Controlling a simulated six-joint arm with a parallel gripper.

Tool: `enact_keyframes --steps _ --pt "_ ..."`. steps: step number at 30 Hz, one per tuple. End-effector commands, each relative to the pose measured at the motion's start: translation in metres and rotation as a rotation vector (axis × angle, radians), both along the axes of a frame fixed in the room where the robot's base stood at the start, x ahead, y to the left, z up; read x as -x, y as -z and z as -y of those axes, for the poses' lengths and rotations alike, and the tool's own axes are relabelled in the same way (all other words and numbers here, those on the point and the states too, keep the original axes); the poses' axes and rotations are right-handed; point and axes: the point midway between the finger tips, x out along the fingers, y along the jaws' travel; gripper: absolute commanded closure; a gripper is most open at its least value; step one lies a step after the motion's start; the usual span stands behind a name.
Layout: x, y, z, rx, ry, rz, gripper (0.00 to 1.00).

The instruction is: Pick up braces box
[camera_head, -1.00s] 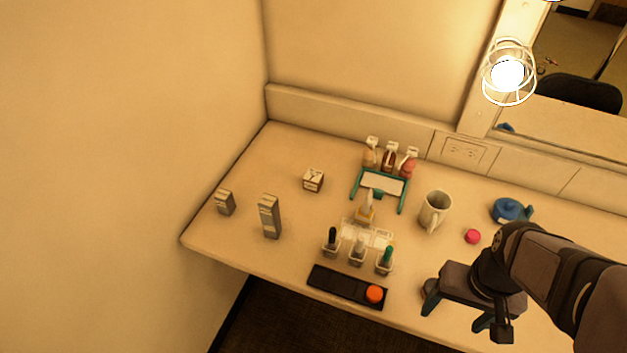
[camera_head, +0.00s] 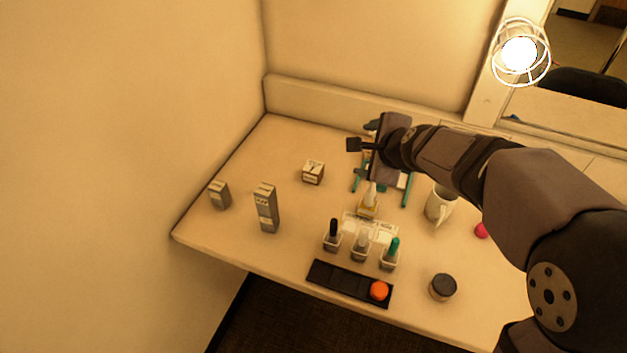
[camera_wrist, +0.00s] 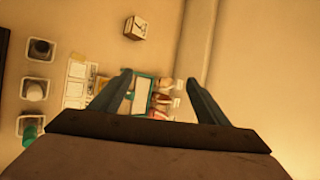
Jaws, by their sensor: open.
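Three small boxes stand on the left part of the table, and their print is too small to tell which is the braces box. One is a small white box with a dark lower part (camera_head: 313,172); one is a tall grey box (camera_head: 266,208); one is a small grey box (camera_head: 220,195) near the left edge. The white box also shows in the wrist view (camera_wrist: 135,27), upright and apart from my fingers. My gripper (camera_head: 386,150) is open and empty over the teal rack, right of the white box. Its fingers (camera_wrist: 158,78) show spread in the wrist view.
The teal rack (camera_head: 407,190) with bottles is partly hidden under my gripper. The table left of the rack is mostly free.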

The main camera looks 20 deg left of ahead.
Motion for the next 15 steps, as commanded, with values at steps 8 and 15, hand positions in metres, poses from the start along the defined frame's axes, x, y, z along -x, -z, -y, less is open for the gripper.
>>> enact_keyframes --steps 8,15 --pt "-0.051 0.005 -0.100 -0.599 0.488 -0.096 0.31" --pt "-0.060 0.014 -0.138 -0.910 0.731 -0.181 0.31"
